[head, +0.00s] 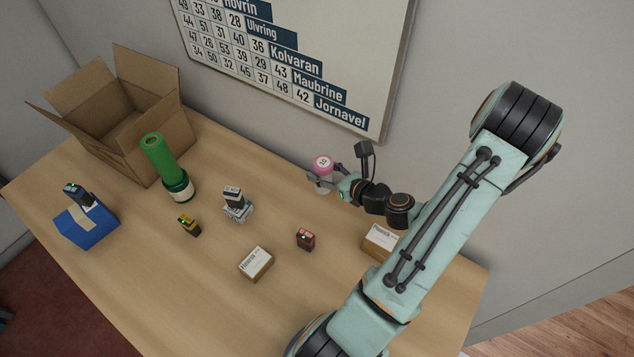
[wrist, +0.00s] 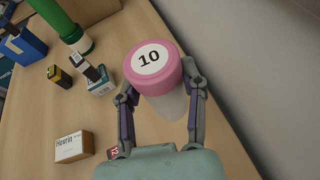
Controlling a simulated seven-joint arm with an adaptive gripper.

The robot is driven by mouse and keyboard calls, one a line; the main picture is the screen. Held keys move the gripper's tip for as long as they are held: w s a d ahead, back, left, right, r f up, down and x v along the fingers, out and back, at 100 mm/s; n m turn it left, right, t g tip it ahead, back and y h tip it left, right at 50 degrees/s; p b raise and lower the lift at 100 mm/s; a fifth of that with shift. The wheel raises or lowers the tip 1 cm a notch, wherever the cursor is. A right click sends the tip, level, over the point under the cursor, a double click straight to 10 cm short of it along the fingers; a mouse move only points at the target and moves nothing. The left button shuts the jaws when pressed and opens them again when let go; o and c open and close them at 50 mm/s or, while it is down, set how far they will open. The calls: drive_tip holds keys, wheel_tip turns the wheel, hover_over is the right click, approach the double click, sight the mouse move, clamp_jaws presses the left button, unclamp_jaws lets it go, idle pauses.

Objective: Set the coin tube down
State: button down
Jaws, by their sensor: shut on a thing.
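The coin tube (wrist: 153,68) has a pink cap with a white label reading 10 and a clear, pale body. It also shows in the head view (head: 322,163) near the back of the counter, below the wall chart. My gripper (wrist: 160,98) is shut on the tube, one finger on each side of it in the wrist view; it shows in the head view (head: 326,180) too. The tube looks roughly upright. I cannot tell whether its base touches the counter (head: 150,262).
An open cardboard box (head: 150,150) stands at the back left. A green cylinder (head: 160,160) stands near it. A blue box (head: 88,224), a yellow-black device (head: 189,226), a small stack (head: 236,204), a white-topped carton (head: 256,263), a red device (head: 305,239) and another carton (head: 379,241) are spread about.

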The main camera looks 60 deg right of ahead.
drive_tip(key=w+f, duration=0.1)
drive_tip(key=w, duration=1.2)
drive_tip(key=f, duration=0.8)
drive_tip(key=shift+w, duration=0.4)
drive_tip(key=c, duration=0.6)
unclamp_jaws()
